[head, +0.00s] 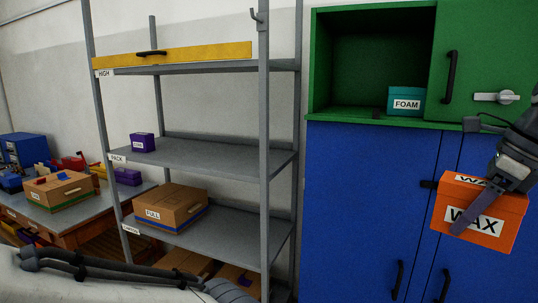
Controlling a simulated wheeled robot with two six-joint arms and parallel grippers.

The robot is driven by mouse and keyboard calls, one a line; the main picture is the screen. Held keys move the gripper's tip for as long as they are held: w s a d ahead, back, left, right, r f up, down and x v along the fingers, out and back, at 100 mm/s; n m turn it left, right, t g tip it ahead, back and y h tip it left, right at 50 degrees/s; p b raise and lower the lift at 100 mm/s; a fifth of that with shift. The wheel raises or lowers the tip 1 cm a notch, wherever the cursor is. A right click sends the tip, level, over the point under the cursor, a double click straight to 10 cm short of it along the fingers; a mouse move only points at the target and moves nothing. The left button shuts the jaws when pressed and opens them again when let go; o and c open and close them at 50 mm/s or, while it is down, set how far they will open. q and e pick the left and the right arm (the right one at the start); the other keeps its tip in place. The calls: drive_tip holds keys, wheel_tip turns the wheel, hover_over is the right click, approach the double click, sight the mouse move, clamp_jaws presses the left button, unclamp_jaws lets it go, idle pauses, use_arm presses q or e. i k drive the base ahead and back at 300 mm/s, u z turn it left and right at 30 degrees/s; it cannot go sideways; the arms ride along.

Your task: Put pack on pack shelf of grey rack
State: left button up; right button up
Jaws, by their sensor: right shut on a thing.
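The grey rack (268,150) stands left of centre with labelled shelves. Its middle shelf, the pack shelf (215,158), carries the label PACK, and a small purple box (142,142) sits near its left end. My right gripper (485,205) is shut on an orange box (505,236) marked WAX, held in front of the blue cabinet at the right, well apart from the rack. One grey finger lies across the box's front. My left arm lies along the bottom left; its end is cut off by the frame edge, so its jaws cannot be made out.
The top shelf has a yellow front board (185,54). A FULL carton (170,207) sits on the lower shelf. A green cupboard (480,50) with a teal FOAM box (405,100) stands above the blue cabinet (350,200). The pack shelf's middle and right are clear.

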sight(228, 163)
drive_tip(key=u, duration=0.6)
drive_tip(key=i, duration=0.45)
drive_tip(key=u, duration=1)
drive_tip(key=i, duration=1.9)
drive_tip(key=z, duration=1.05)
drive_tip(key=i, duration=0.55)
drive_tip(key=z, duration=0.6)
